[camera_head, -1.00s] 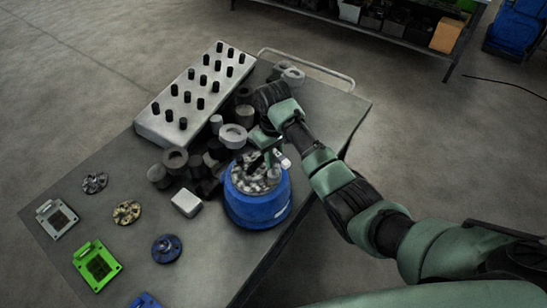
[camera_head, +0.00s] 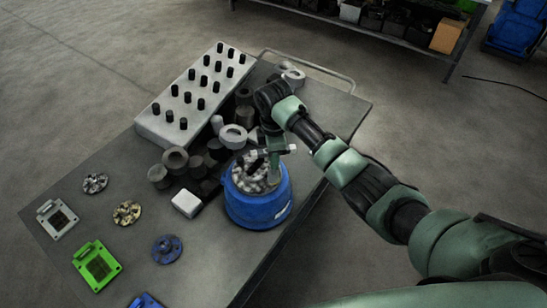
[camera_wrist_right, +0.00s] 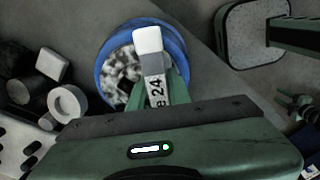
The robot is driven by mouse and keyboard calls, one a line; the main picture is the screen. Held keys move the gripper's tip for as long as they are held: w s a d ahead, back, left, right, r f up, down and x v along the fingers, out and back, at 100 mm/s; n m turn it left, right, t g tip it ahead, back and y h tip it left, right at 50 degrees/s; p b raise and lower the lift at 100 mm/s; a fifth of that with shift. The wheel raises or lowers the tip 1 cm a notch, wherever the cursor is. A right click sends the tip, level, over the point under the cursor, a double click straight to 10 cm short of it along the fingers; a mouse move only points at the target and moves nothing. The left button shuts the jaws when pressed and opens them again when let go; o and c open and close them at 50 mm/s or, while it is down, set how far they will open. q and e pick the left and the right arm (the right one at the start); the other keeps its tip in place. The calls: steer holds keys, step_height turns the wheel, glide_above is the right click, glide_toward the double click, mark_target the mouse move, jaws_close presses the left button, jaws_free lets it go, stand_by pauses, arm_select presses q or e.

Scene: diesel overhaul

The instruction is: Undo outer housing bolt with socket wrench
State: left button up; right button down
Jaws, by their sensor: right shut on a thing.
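My right gripper (camera_head: 274,165) is above the right part of the blue round tub (camera_head: 258,213). It is shut on a light grey tool with a squared white end, which I take as the socket wrench (camera_wrist_right: 148,40). Its shaft carries a label with "24", seen in the right wrist view between the green fingers (camera_wrist_right: 160,88). The wrench stands over the tub, which holds many small grey and black pieces. I cannot tell whether the wrench touches them. I cannot make out the outer housing bolt. My left gripper is not in view.
A pale block with several black pegs (camera_head: 165,128) lies at the table's back left. Grey and black sockets and rings (camera_head: 233,136) crowd beside the tub. A green square housing (camera_head: 97,265), a blue flange (camera_head: 167,248) and a white box (camera_head: 186,204) lie further left.

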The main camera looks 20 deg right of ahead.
steer(key=shift+r, duration=0.8)
steer(key=m, duration=0.7)
steer(key=shift+m, duration=0.3)
steer(key=m, duration=0.8)
steer(key=shift+m, duration=0.4)
steer(key=m, duration=1.3)
steer(key=shift+d+m, duration=0.1)
steer(key=shift+m, duration=1.8)
